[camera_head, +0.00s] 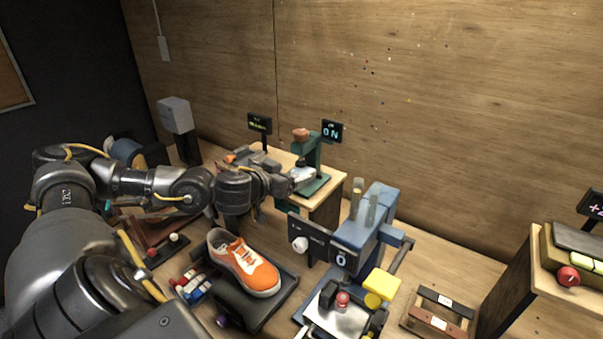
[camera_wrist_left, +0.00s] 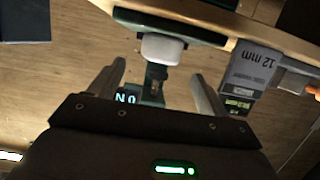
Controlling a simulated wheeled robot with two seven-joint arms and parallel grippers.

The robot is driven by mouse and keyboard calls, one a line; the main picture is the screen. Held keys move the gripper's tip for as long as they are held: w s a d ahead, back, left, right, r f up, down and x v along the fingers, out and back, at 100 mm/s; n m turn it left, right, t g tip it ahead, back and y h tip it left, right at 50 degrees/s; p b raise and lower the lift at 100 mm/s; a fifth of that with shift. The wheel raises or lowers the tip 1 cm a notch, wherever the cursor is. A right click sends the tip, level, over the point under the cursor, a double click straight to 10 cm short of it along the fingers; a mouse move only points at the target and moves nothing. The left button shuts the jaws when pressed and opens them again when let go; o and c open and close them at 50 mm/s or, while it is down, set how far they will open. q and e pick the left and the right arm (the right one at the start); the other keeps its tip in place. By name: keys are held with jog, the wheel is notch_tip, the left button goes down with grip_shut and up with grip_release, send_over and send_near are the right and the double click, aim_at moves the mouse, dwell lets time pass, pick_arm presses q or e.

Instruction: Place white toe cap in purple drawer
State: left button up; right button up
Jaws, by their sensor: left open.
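A small white block, which looks like the white toe cap (camera_wrist_left: 162,48), sits at the green press (camera_wrist_left: 185,27) in the left wrist view. My left gripper (camera_wrist_left: 159,70) is open, with the white piece just beyond and between its fingertips, apart from them. In the head view the left gripper (camera_head: 296,180) reaches to the green press (camera_head: 313,160) on the raised wooden stand, and the white piece cannot be told from the fingers. No purple drawer shows clearly; a purple knob (camera_head: 222,321) is low below the shoe platform. My right gripper is not in view.
An orange and white sneaker (camera_head: 246,264) rests on a dark platform (camera_head: 275,305) below my left arm. A blue machine (camera_head: 367,232) stands right of the press.

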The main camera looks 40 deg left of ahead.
aim_at(302, 170)
pick_arm(q)
jog(key=p+x, duration=0.1)
jog(key=x, duration=0.2)
jog(key=shift+w+a+f, duration=0.15)
jog(key=shift+w, duration=0.2)
jog(key=shift+s, duration=0.1)
jog(key=shift+c, duration=1)
jog(key=c, duration=0.9)
jog(key=shift+c, duration=0.4)
